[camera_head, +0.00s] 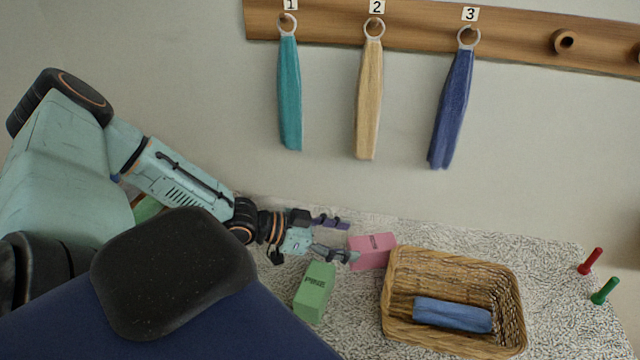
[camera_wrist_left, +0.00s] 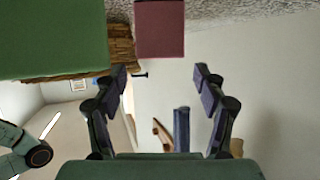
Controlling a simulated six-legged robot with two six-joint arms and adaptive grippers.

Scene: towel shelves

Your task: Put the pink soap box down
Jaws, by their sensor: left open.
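The pink soap box (camera_head: 374,250) sits on the speckled counter, against the left side of the wicker basket in the head view. My left gripper (camera_head: 348,239) is open, with its fingers spread just left of the box. In the left wrist view the pink box (camera_wrist_left: 160,30) shows ahead of the gap between the open fingers (camera_wrist_left: 160,72), with nothing held between them. I cannot tell whether a fingertip touches it. My right gripper is in neither view.
A green box (camera_head: 314,292) stands in front of my left gripper. The wicker basket (camera_head: 452,347) holds a folded blue towel (camera_head: 453,314). Teal, tan and blue towels hang from the wooden rail (camera_head: 330,25).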

